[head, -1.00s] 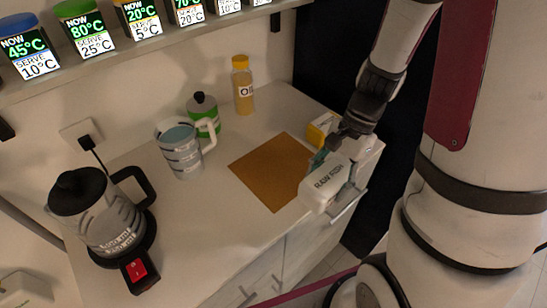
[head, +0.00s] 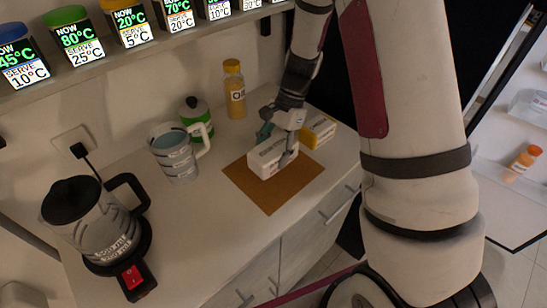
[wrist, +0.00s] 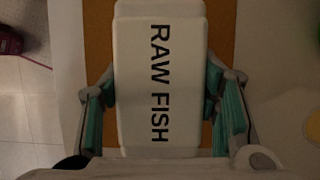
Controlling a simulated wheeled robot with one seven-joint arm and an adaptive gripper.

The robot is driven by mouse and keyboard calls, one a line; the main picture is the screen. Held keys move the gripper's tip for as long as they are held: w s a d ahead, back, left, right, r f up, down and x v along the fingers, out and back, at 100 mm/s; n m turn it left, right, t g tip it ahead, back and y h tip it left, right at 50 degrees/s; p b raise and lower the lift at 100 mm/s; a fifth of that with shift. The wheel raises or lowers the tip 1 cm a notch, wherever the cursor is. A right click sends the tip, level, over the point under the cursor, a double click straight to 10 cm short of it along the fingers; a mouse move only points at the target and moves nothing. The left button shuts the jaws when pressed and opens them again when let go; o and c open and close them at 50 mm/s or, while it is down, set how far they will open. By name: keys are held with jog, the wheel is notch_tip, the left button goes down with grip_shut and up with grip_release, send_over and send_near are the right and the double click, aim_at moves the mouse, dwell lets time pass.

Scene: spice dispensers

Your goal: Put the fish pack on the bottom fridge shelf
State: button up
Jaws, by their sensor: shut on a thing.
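The fish pack (head: 268,158) is a white box; in the wrist view its top (wrist: 160,75) reads RAW FISH. My gripper (head: 284,145) is shut on it, with teal-padded fingers along both long sides in the wrist view (wrist: 161,105). The pack is over the brown mat (head: 276,203) on the counter; I cannot tell whether it touches the mat. An open fridge door with clear bins (head: 526,108) shows at the far right of the head view. The bottom fridge shelf is not in view.
A yellow-and-white box (head: 319,131) stands just right of my gripper. An oil bottle (head: 235,92), a green-banded jar (head: 196,117), a measuring jug (head: 178,155) and a kettle (head: 98,220) stand on the counter (head: 205,240). Labelled dispensers line the shelf above.

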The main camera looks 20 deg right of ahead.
jog(key=shift+f, duration=1.35)
jog(key=shift+f, duration=0.2)
jog(key=o, duration=1.5)
